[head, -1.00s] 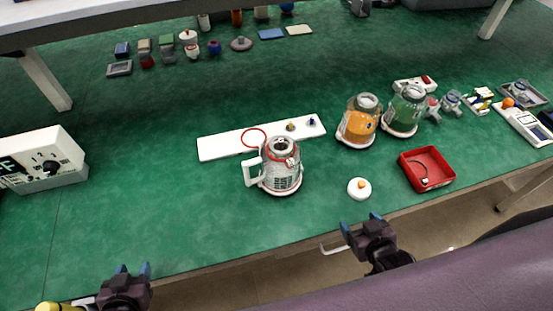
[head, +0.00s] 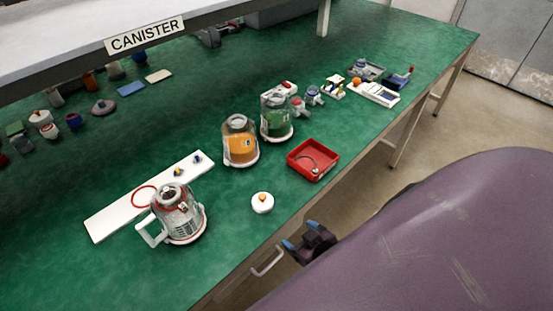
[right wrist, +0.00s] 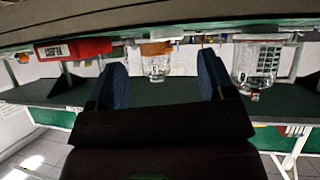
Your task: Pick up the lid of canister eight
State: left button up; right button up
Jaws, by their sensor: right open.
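A small white round lid with an orange knob (head: 262,202) lies on the green table near its front edge. The orange-filled clear canister (head: 240,145) behind it bears a small label whose number I cannot read for sure. A green-filled canister (head: 277,118) stands beside it. A clear canister with a white handle and red ring (head: 178,215) stands at the left. My right gripper (head: 300,236) is open and empty, off the table's front edge, to the lower right of the lid and apart from it. Its two blue fingers show spread in the right wrist view (right wrist: 163,80). My left gripper is out of view.
A red tray (head: 296,172) with a thin cable-like item lies right of the lid. A white board (head: 112,218) lies behind the left canister. Small devices (head: 374,95) stand farther right. A shelf labelled CANISTER (head: 80,58) overhangs the back. Table around the lid is clear.

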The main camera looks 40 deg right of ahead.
aim_at(263, 203)
jog(key=k+l+z, duration=0.15)
jog(key=z, duration=0.2)
jog(key=k+l+z, duration=0.1)
jog(key=z, duration=0.25)
